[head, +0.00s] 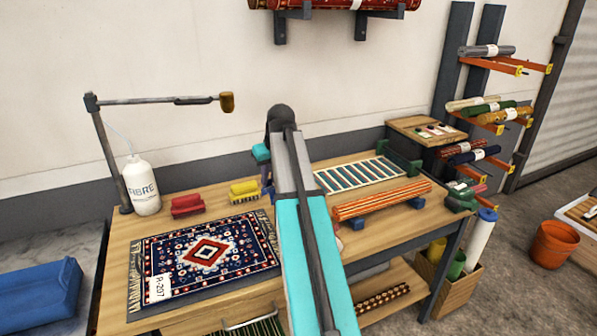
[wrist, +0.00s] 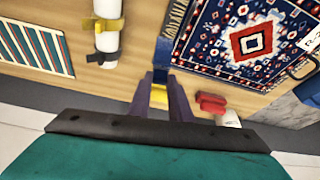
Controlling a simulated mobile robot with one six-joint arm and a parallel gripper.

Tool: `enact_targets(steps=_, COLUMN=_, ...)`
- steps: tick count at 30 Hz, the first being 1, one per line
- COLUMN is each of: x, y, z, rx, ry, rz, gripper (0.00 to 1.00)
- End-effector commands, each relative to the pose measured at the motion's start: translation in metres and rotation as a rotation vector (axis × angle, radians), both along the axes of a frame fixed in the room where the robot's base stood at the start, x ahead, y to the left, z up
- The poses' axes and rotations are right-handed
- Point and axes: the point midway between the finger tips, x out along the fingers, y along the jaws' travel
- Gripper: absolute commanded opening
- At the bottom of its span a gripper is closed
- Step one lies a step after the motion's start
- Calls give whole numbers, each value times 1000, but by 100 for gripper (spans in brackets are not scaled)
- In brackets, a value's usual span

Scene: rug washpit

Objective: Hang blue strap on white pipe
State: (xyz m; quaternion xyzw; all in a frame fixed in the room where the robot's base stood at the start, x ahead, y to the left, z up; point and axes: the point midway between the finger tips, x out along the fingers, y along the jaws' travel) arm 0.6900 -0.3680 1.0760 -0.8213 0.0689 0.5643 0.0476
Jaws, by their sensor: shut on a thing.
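My gripper (wrist: 161,80) is shut on the blue strap (wrist: 163,76), a small blue patch between the fingertips in the wrist view. Most of the strap is hidden by the fingers. The white pipe (wrist: 106,40) is left of the fingertips in the wrist view, apart from them. It has a yellow band (wrist: 108,25) and a dark band (wrist: 102,57) around it. In the head view my arm covers the pipe, and my gripper (head: 267,188) is mostly hidden near the yellow brush.
A patterned rug (head: 207,253) lies on the workbench (head: 395,228). Red (head: 187,205) and yellow (head: 244,190) brushes, a white bottle (head: 143,187) and a lamp-like arm (head: 160,100) stand behind it. A striped textile (head: 358,174) and an orange roll (head: 380,202) are to the right.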

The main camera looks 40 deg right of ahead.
Motion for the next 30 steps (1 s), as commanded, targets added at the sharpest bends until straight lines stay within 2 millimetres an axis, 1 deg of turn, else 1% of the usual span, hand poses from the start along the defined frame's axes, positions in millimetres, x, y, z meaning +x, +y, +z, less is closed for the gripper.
enact_targets(steps=1, x=4, y=20, z=-1, rx=0, ry=0, rz=12, gripper=0)
enact_targets(steps=8, x=21, y=94, z=-3, rx=-2, ry=-2, rz=44, gripper=0)
enact_targets(steps=9, x=23, y=107, z=-3, rx=-3, ry=-2, rz=51, gripper=0)
enact_targets(steps=14, x=29, y=159, z=-5, rx=-3, ry=-4, rz=74, gripper=0)
enact_targets(steps=15, x=30, y=172, z=-5, rx=-3, ry=-5, rz=79, gripper=0)
enact_targets(steps=23, x=30, y=254, z=-8, rx=-4, ry=-11, rz=117, gripper=0)
enact_targets(steps=24, x=29, y=266, z=-8, rx=-4, ry=-12, rz=121, gripper=0)
enact_targets(steps=30, x=21, y=323, z=-10, rx=-4, ry=-19, rz=149, gripper=0)
